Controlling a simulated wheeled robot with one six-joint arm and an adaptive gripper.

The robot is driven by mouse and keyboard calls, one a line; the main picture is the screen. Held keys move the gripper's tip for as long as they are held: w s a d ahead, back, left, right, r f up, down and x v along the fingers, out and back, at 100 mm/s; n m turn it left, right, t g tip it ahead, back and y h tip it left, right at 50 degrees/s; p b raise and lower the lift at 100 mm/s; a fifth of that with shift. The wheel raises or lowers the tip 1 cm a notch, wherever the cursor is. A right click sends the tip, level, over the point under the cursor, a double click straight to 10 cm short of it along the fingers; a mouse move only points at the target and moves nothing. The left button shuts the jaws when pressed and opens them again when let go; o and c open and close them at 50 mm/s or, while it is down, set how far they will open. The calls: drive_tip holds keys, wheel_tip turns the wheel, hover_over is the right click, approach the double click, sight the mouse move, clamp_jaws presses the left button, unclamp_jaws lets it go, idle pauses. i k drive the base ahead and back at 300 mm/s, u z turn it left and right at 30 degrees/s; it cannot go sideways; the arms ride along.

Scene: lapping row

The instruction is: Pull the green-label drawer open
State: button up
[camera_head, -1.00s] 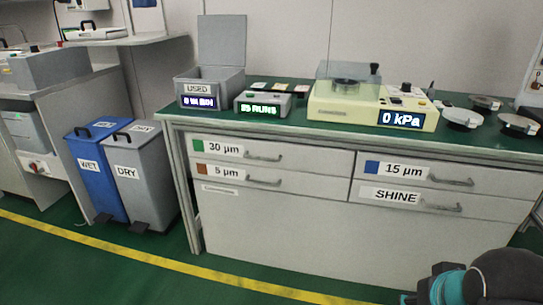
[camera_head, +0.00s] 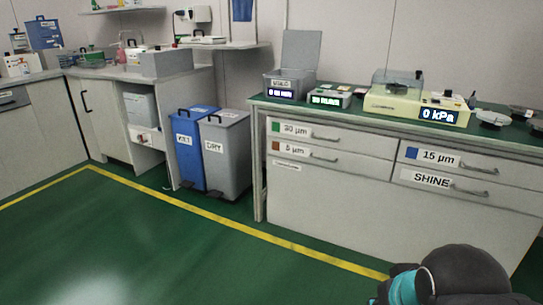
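The green-label drawer (camera_head: 337,136), marked "30 µm", is the top left drawer of the grey bench. It is shut, flush with the front. Its green label patch (camera_head: 276,126) is at its left end and its bar handle (camera_head: 325,137) is right of the label. Part of my arm shows at the bottom right, dark with a teal band, in front of the bench and well apart from the drawer. My gripper's fingers are not in view.
Below is the brown-label 5 µm drawer (camera_head: 350,160); right are the blue-label 15 µm drawer (camera_head: 480,167) and SHINE drawer (camera_head: 490,192). A blue bin (camera_head: 188,150) and a grey bin (camera_head: 226,160) stand left of the bench. Green floor (camera_head: 180,250) before the yellow line (camera_head: 215,217) is clear.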

sight(365, 144)
drive_tip(key=u, duration=0.45)
drive_tip(key=k, duration=0.15)
drive_tip(key=z, duration=1.3)
drive_tip(key=i, duration=1.3)
drive_tip(key=u, duration=0.25)
